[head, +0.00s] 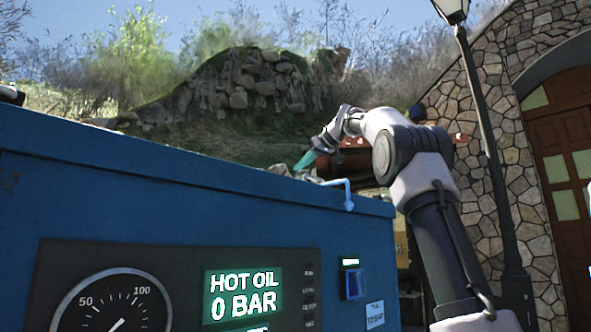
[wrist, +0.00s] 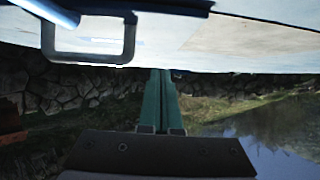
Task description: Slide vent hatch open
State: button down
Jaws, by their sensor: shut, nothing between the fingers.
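My gripper (head: 300,164) is at the end of my arm, above the far top edge of the blue cabinet (head: 160,185) in the head view. Its teal fingers are shut together and hold nothing. They also show in the wrist view (wrist: 160,73), with the tips at the edge of a pale flat surface (wrist: 230,40). A dark U-shaped handle (wrist: 130,40) stands left of the fingertips there, apart from them. I cannot clearly make out the vent hatch itself, or whether the handle belongs to it. The cabinet's top is mostly hidden in the head view.
A light blue bent pipe or handle (head: 348,190) sticks out at the cabinet's top right. The front has a gauge (head: 112,305), a "HOT OIL 0 BAR" display (head: 242,295) and a blue switch (head: 354,281). A lamp post (head: 490,150) and stone wall (head: 480,95) stand right.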

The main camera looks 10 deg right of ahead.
jog(key=s+d+r, duration=0.1)
jog(key=s+d, duration=0.3)
jog(key=s, duration=0.2)
jog(key=shift+s+d+r, duration=0.15)
jog(key=shift+s, duration=0.1)
dwell(0.4)
jog(key=s+f+m+g+h, duration=0.1)
jog(key=s+f+m, duration=0.2)
jog(key=s+f, duration=0.7)
jog(key=s+f+m+g+h, duration=0.1)
jog(key=s+f+m, duration=0.3)
jog(key=s+f, duration=0.6)
jog(key=s+f+m+g+h, duration=0.1)
jog(key=s+f+m+h, duration=0.2)
jog(key=s+f, duration=0.8)
notch_tip(320, 180, down, 11)
jog(key=shift+a+r+m+g, duration=0.1)
jog(key=shift+a+m+g, duration=0.15)
jog(key=shift+m, duration=0.25)
